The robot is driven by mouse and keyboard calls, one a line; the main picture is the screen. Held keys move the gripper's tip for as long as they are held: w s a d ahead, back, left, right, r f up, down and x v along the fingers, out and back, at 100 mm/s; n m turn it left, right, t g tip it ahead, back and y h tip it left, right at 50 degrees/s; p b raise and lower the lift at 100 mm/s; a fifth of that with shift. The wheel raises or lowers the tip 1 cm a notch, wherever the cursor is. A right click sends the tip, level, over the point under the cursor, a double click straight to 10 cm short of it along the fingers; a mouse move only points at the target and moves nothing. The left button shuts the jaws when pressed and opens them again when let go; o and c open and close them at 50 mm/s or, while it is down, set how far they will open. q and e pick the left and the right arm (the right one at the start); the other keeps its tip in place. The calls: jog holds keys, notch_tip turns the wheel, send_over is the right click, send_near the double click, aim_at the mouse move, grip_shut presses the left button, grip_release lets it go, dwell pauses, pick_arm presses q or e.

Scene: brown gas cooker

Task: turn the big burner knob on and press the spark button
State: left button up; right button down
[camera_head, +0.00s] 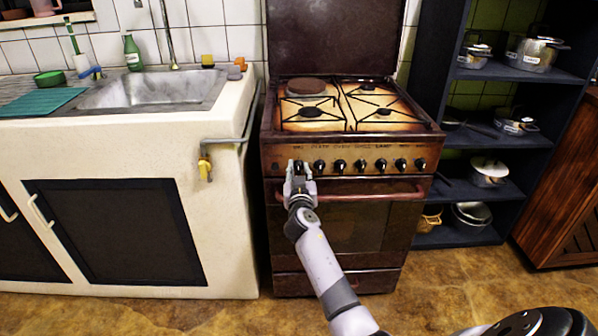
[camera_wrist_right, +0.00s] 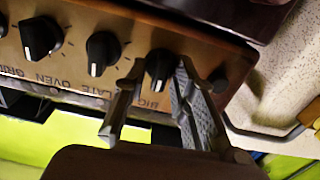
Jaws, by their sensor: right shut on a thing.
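The brown gas cooker (camera_head: 345,236) stands in the middle of the head view. My right gripper (camera_head: 299,170) is at the left end of its control panel. In the right wrist view its fingers (camera_wrist_right: 158,80) sit on both sides of the black big burner knob (camera_wrist_right: 159,63), next to the "BIG" label, and are shut on it. The knob's white mark points toward the label. In the head view the gripper mostly hides this knob. Small round parts sit at the panel's left end (camera_head: 275,166) and right end (camera_head: 421,164); I cannot tell which is the spark button. My left gripper is not in view.
Several other black knobs, one of them here (camera_head: 340,166), line the panel to the right. The oven handle (camera_head: 370,196) runs just below. A gas pipe with a yellow valve (camera_head: 205,170) is on the sink counter's side. Dark shelves (camera_head: 500,138) with pots stand right.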

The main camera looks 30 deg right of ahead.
jog(key=n, duration=0.3)
jog(key=shift+b, duration=0.3)
jog(key=n, duration=0.2)
jog(key=shift+n, duration=0.3)
jog(key=n, duration=0.3)
jog(key=shift+w+a, duration=0.1)
jog(key=shift+n, duration=1.1)
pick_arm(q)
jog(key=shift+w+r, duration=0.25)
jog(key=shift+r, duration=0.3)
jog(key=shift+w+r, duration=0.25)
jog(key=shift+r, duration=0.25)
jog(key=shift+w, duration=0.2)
pick_arm(e)
jog(key=shift+n, duration=0.3)
jog(key=shift+r, duration=0.1)
jog(key=c, duration=1.6)
grip_release()
jog(key=shift+c, duration=0.2)
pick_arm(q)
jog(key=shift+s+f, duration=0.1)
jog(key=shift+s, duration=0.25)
